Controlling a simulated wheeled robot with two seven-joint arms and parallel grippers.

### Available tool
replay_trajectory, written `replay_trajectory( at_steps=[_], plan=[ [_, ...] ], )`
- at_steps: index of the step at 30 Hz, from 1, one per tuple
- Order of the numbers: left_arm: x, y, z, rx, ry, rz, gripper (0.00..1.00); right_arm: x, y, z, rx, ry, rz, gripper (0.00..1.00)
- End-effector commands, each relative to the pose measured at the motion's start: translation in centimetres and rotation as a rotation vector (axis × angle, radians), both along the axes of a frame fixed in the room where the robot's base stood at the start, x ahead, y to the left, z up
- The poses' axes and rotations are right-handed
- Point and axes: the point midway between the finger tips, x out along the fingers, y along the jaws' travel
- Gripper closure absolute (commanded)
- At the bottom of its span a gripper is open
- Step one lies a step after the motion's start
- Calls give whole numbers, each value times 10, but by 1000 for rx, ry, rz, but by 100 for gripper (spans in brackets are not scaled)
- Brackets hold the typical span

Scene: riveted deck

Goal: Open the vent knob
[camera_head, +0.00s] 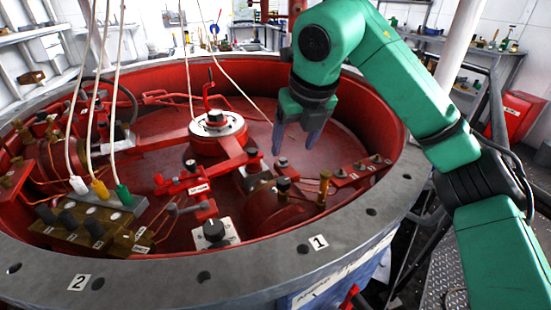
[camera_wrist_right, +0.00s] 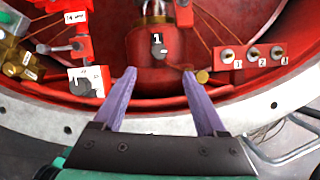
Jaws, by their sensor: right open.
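No label readable as "vent" shows, so I cannot tell for sure which knob is the vent knob. One candidate is a black knob (camera_head: 213,231) on a white plate at the near side of the red basin; it also shows in the right wrist view (camera_wrist_right: 80,86). Another is a small dark knob (camera_wrist_right: 158,50) marked 1 on a red cylinder (camera_wrist_right: 170,63). My right gripper (camera_head: 294,146) is open and empty above the basin. In the right wrist view its purple fingers (camera_wrist_right: 159,75) point toward the red cylinder, touching nothing. My left gripper is out of view.
A grey bolted ring (camera_head: 255,267) surrounds the basin. A red block with several numbered toggles (camera_wrist_right: 253,54) sits right of the cylinder. A brass block (camera_head: 85,228) with white, yellow and green plugs stands at the left. A red central hub (camera_head: 217,135) and cables rise behind.

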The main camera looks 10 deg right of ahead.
Motion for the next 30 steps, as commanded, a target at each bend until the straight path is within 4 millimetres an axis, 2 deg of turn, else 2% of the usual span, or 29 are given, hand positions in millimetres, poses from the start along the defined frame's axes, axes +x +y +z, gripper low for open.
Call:
replay_trajectory(
  at_steps=[4,8,15,18,22,29,30],
  plan=[
    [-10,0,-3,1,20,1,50,6,0,-16,1,3,0,26],
    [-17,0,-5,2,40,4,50,17,1,-46,-1,5,1,26],
    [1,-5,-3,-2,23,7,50,40,3,-105,1,4,0,26],
    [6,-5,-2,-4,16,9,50,48,3,-122,0,3,1,26],
    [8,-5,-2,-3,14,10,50,53,4,-133,0,1,1,26],
    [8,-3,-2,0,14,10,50,54,4,-135,0,0,1,26],
    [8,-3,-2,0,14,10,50,54,4,-134,0,0,1,34]
  ],
)
